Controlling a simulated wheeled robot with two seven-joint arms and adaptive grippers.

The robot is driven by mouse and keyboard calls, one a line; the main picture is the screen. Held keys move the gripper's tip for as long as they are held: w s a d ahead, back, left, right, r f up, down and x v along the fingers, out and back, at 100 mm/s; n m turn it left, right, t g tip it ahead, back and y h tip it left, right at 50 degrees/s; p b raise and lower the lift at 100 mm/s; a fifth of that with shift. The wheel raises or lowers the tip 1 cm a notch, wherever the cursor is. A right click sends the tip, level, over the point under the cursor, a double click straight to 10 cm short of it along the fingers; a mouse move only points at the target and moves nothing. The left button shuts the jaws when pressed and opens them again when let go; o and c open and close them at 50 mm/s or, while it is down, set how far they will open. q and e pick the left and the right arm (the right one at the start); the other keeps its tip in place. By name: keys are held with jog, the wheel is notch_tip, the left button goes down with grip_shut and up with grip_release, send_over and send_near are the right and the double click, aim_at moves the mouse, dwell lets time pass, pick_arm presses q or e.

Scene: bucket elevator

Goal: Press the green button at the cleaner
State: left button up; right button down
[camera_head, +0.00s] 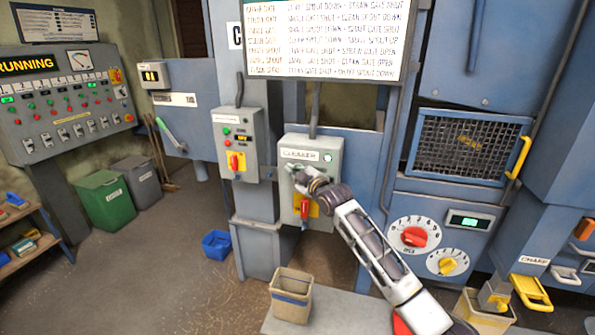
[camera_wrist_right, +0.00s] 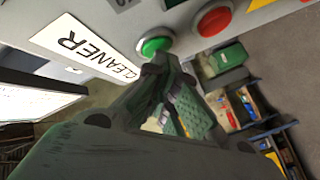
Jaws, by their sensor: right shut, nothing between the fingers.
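The grey cleaner box (camera_head: 330,178) stands on a blue post, with a white CLEANER label (camera_head: 306,155) that also shows in the right wrist view (camera_wrist_right: 85,47). In that wrist view the green button (camera_wrist_right: 155,40) is a round dome with a red button (camera_wrist_right: 214,19) beside it. My right gripper (camera_head: 296,172) is shut and empty in front of the box; its fingertips (camera_wrist_right: 157,62) are right at the green button's lower edge. I cannot tell whether they touch it. In the head view the gripper covers most of the buttons. My left gripper is out of view.
A red-and-yellow switch (camera_head: 305,208) sits low on the cleaner box. A similar box (camera_head: 237,143) stands to its left. A panel with dials (camera_head: 414,237) stands to the right.

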jog(key=shift+s, duration=0.1)
dwell(0.5)
jog(key=shift+s+a+p, duration=0.2)
jog(key=shift+s+p, duration=0.4)
jog(key=shift+s, duration=0.1)
jog(key=shift+s+a+f, duration=0.1)
jog(key=s+p, duration=0.1)
jog(key=s, duration=0.1)
jog(key=s+a+p, duration=0.1)
jog(key=s, duration=0.1)
jog(key=shift+s+a, duration=0.2)
jog(key=shift+s, duration=0.1)
dwell(0.4)
dwell(0.5)
